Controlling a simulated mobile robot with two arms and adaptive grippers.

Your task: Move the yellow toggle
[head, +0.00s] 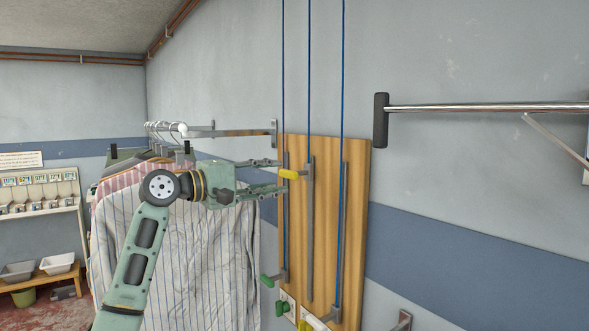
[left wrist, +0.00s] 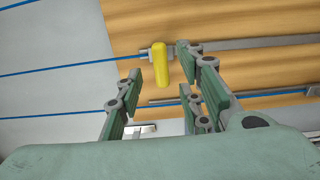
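The yellow toggle (head: 288,174) is a short rounded handle on a metal slide rail on the wooden panel (head: 335,200). My left gripper (head: 276,176) is open, with one finger above and one below the toggle's level in the head view. In the left wrist view the yellow toggle (left wrist: 160,64) shows in the gap between the open fingers, near their tips. No clear contact shows, and I cannot tell how deep it sits between them. My right gripper is not in view.
A green handle (head: 267,281) sits on the rail to the lower left. Blue cords (head: 309,70) run up from the rails. Striped shirts (head: 180,260) hang on a rack left of the panel. A metal bar (head: 480,107) with a black end projects at the right.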

